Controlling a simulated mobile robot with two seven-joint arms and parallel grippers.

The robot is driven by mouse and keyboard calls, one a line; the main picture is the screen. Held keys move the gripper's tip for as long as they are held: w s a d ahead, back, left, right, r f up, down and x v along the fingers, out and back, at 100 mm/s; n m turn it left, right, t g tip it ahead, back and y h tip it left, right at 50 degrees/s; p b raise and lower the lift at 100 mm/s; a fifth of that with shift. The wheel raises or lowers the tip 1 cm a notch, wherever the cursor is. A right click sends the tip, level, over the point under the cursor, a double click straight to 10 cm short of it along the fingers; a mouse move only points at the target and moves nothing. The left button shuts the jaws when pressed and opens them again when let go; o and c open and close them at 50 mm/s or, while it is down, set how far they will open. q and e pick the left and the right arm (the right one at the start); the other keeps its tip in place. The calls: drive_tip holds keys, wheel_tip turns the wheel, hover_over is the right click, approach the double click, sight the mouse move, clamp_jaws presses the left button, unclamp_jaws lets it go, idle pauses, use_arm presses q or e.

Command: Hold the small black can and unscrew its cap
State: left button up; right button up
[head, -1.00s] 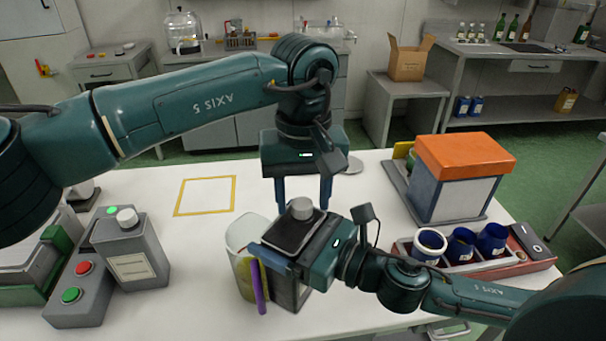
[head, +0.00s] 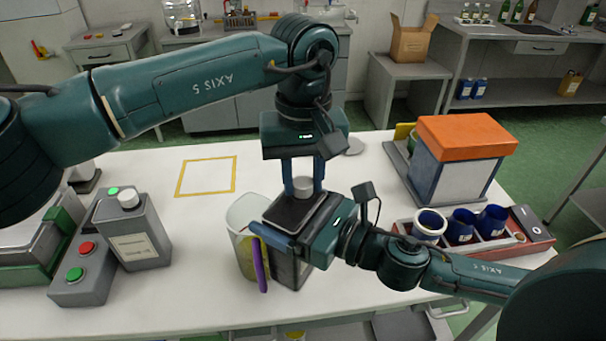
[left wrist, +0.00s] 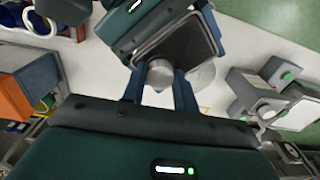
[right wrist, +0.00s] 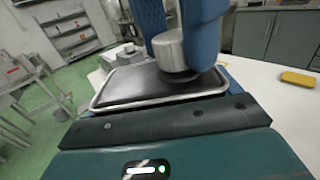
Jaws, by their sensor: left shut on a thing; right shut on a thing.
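The small black can (head: 292,212) stands upright near the table's front middle, its dark top edged in pale metal. Its round grey cap (head: 303,187) sits on that top. My left gripper (head: 304,182) points straight down and is shut on the cap; the left wrist view also shows the cap (left wrist: 160,74) between its fingers. My right gripper (head: 288,226) comes in from the right and is shut on the can's body, just below the top. The right wrist view shows the can's top (right wrist: 150,85) close up. The can's lower body is partly hidden by my right gripper.
A clear beaker (head: 238,215) with yellow and purple items stands close left of the can. A larger grey can (head: 143,243) and a button box (head: 66,293) are farther left. A tray (head: 522,243) with blue cups and an orange-topped box (head: 466,136) are right. The yellow-outlined square (head: 180,178) is empty.

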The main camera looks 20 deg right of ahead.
use_arm(q)
drive_tip(key=n, duration=0.4)
drive_tip(key=shift+d+n, duration=0.2)
drive_tip(key=shift+n, duration=0.1)
drive_tip(key=n, duration=0.4)
drive_tip(key=shift+r, duration=0.1)
drive_tip(key=n, duration=0.8)
drive_tip(key=shift+n, duration=0.4)
drive_tip(key=n, duration=0.4)
drive_tip(key=shift+w, duration=0.1)
drive_tip(key=n, duration=0.8)
drive_tip(key=shift+w+a+r+n, duration=0.1)
drive_tip(key=shift+a+n, duration=0.05)
drive_tip(key=shift+n, duration=0.25)
drive_tip(key=n, duration=0.5)
drive_tip(key=shift+n, duration=0.4)
